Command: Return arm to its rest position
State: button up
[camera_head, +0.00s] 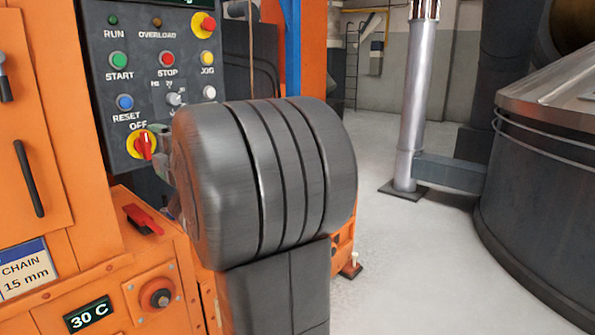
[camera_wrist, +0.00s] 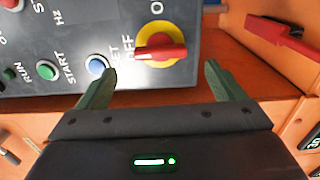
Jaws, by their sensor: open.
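My gripper (camera_wrist: 162,82) is open in the wrist view, with its two green-grey fingers apart and nothing between them. A red rotary switch on a yellow disc (camera_wrist: 160,50) lies ahead of the gap between the fingers, and no finger visibly touches it. The dark control panel (camera_head: 112,95) stands at the left in the head view, with the same red switch (camera_head: 143,146) at its lower right under the word OFF. My dark grey arm fills the middle of the head view. It hides most of the gripper there.
Orange machine housing (camera_head: 60,160) surrounds the panel. A red handle (camera_head: 143,219) sits on the housing below it. A blue button (camera_wrist: 97,65) is near the left finger. A silver pipe (camera_head: 415,100) and a large dark tank (camera_head: 540,190) stand to the right, with clear grey floor (camera_head: 400,270) between.

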aim_at(148, 146)
jog(key=p+v, duration=0.1)
jog(key=v, duration=0.6)
jog(key=b+x, duration=0.2)
jog(key=x, duration=1.1)
jog(key=shift+w+a+f, duration=0.1)
jog(key=shift+w+a, duration=0.05)
jog(key=shift+a, duration=0.05)
jog(key=shift+r+m+p, duration=0.3)
jog(key=shift+m+p, duration=0.1)
jog(key=shift+p, duration=0.35)
jog(key=shift+m+p, duration=0.45)
jog(key=shift+m, duration=0.05)
jog(key=m+p, duration=0.7)
jog(key=p, duration=0.2)
jog(key=shift+m, duration=0.4)
jog(key=m+p, duration=0.3)
jog(key=p, duration=0.2)
jog(key=m+p, duration=0.3)
jog(key=p, duration=0.3)
jog(key=shift+d+m+p, duration=0.1)
jog(key=shift+m+p, duration=0.7)
jog(key=shift+p, duration=0.25)
jog(key=shift+f+m+p, duration=0.2)
jog(key=shift+m+p, duration=0.1)
jog(key=shift+p, duration=0.05)
